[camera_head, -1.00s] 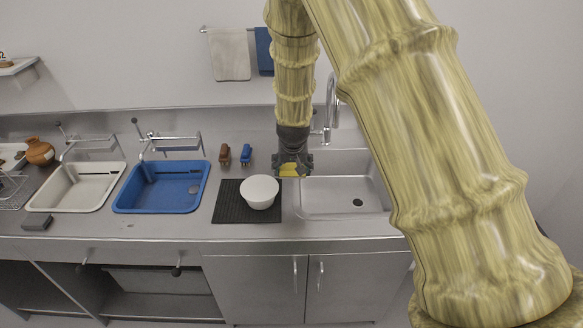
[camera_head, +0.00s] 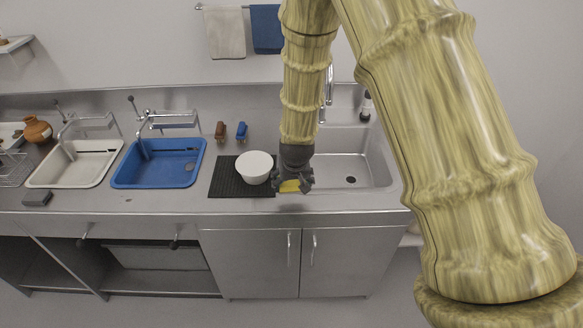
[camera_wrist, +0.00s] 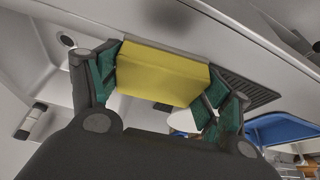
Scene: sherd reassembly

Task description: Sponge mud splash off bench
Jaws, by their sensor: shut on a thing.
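My gripper (camera_head: 293,180) is shut on a yellow sponge (camera_head: 289,186). In the wrist view the sponge (camera_wrist: 163,74) sits between the green-padded fingers. It is over the front of the steel bench (camera_head: 310,207), between the black mat and the sink; I cannot tell if it touches the surface. A small dark mark (camera_head: 128,200), perhaps the mud splash, shows on the bench in front of the blue basin. In the wrist view a soft dark patch (camera_wrist: 185,14) lies on the bench beyond the sponge; I cannot tell whether it is mud or shadow.
A white bowl (camera_head: 254,168) stands on the black ribbed mat (camera_head: 227,184), just left of my gripper. The steel sink (camera_head: 362,172) is to the right. A blue basin (camera_head: 160,172), a white basin (camera_head: 72,168) and a grey block (camera_head: 38,198) are further left.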

